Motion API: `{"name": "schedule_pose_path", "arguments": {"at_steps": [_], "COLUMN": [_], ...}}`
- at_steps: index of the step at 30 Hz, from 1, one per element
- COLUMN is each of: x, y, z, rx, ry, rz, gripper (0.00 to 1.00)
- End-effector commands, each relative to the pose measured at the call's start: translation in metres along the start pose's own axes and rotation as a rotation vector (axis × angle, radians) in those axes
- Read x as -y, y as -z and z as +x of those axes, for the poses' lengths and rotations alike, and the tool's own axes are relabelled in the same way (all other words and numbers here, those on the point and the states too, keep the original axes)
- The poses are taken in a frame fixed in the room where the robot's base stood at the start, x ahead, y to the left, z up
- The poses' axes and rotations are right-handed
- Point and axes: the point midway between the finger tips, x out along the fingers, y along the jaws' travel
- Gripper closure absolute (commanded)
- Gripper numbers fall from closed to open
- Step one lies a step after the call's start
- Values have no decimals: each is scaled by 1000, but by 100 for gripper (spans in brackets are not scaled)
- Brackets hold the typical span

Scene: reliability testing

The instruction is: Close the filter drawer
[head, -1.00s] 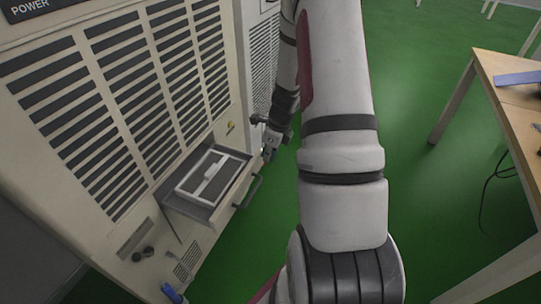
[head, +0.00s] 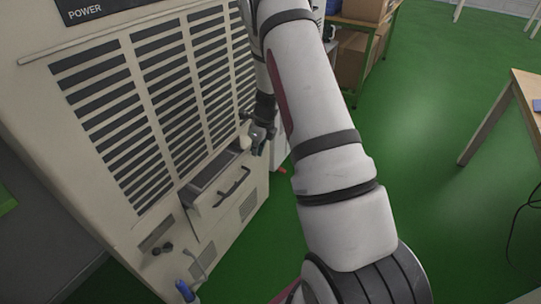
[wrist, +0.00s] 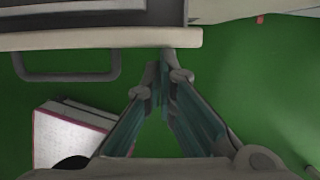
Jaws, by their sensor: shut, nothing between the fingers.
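The filter drawer (head: 222,198) is partly open in the lower front of the beige cabinet. A narrow strip of its dark inside shows behind its front panel, and a dark handle sits on that panel. In the wrist view, the drawer's front panel (wrist: 100,39) spans the top left, with the handle (wrist: 66,78) below it. My gripper (head: 258,148) is beside the drawer's far end in the head view. In the wrist view my gripper (wrist: 165,62) is shut and empty, its tips close to the front panel's right end. I cannot tell whether they touch it.
The beige cabinet (head: 110,190) with dark vents fills the left. A blue-handled object (head: 185,290) is at its lower front. A wooden table (head: 525,95) stands at right, and shelving with boxes (head: 350,65) at the back. Green floor (head: 430,120) between is clear.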

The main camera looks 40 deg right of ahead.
Motion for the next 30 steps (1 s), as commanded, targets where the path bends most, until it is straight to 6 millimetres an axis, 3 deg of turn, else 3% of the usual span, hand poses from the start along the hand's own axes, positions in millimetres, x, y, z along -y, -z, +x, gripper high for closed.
{"name": "schedule_pose_path", "arguments": {"at_steps": [3, 10, 23, 30], "x": [0, 0, 0, 8], "y": [-16, -28, -28, -16], "z": [5, 7, 7, 4], "rx": [0, 0, 0, 0], "ry": [0, 0, 0, 0], "rz": [-3, 0, 1, 1], "gripper": [100, 100, 100, 100]}}
